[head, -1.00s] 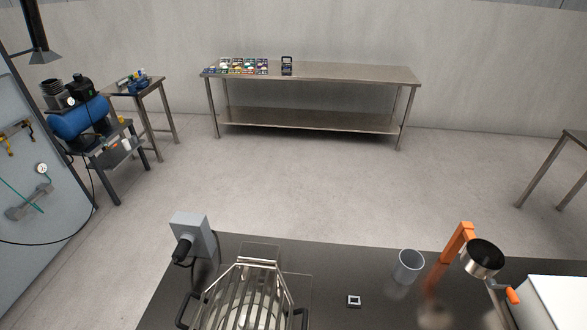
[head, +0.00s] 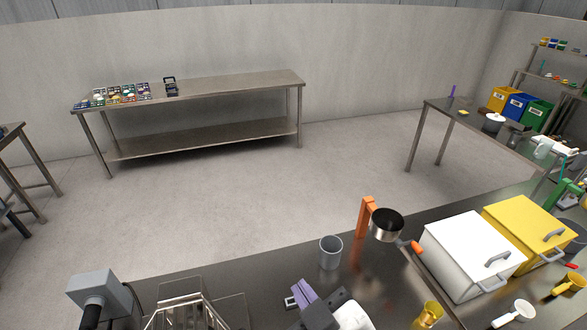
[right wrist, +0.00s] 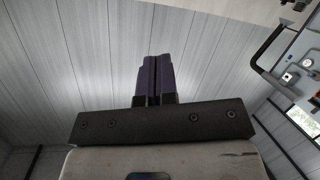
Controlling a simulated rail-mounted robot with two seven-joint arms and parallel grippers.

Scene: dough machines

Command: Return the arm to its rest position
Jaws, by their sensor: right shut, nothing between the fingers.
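My right gripper (head: 301,288) is at the bottom middle of the head view, above the dark worktop, with its purple fingers pointing up and to the left. In the right wrist view the same fingers (right wrist: 154,60) are pressed together with nothing between them, against a background of panelled wall. My left gripper is not in either view.
On the dark worktop are a grey cup (head: 330,252), an orange stand with a metal bowl (head: 386,226), a white lidded box (head: 465,262) and a yellow one (head: 527,232). A caged machine (head: 180,315) is at lower left. Open floor lies beyond.

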